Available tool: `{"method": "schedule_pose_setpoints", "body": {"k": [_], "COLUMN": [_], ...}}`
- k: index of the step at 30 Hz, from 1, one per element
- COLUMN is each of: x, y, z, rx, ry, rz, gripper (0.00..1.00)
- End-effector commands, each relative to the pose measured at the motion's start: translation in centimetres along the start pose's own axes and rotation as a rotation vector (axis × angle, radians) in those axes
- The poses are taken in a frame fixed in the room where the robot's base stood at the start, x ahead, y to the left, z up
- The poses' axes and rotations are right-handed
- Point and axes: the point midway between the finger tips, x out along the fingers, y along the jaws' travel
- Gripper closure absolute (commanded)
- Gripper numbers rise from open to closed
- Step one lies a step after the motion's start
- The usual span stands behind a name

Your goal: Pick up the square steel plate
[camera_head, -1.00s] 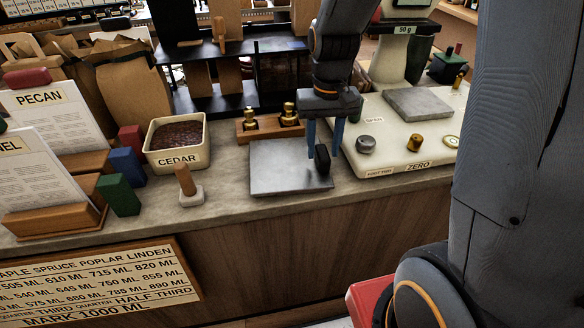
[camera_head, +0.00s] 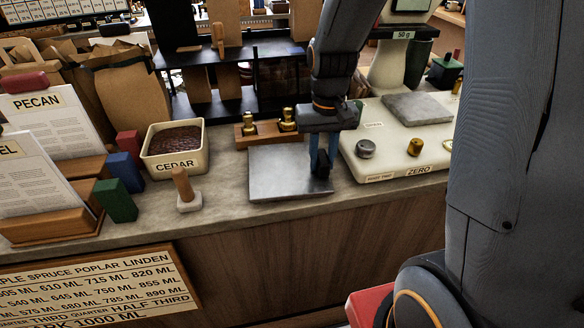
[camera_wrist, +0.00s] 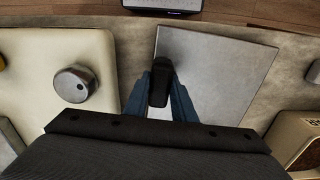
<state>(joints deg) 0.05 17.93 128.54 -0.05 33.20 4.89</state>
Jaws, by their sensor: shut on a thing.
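The square steel plate (camera_head: 279,179) lies flat on the counter, grey and smooth, and it also shows in the wrist view (camera_wrist: 230,60). A small black upright handle (camera_wrist: 161,82) stands at one edge of it, the right side in the head view. My gripper (camera_head: 320,163) points down over that edge. Its blue fingers are closed on the black handle, one on each side, as the wrist view (camera_wrist: 160,97) shows. The plate looks to be resting on the counter, with no clear gap under it.
Right of the plate is a cream scale (camera_head: 392,166) with a knob, brass weight and another grey plate (camera_head: 417,108). Behind is a wooden block (camera_head: 262,134) with brass weights. Left are a wood-handled stamp (camera_head: 184,190) and the CEDAR bin (camera_head: 177,164). Bare counter lies in front.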

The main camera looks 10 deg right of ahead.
Motion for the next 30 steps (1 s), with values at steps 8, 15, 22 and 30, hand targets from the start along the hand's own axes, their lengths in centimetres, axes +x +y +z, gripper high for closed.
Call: {"method": "schedule_pose_setpoints", "body": {"k": [8,15,22,30], "x": [0.2,-0.7,-1.5,-1.9], "y": [0.1,0.0,0.0,0.0], "z": [0.7,0.5,0.3,0.2], "rx": [0.001,0.001,0.001,0.001], "ry": [-0.017,-0.013,-0.008,-0.006], "rz": [0.001,0.001,0.000,0.000], "gripper": [1.00,1.00,1.00,1.00]}}
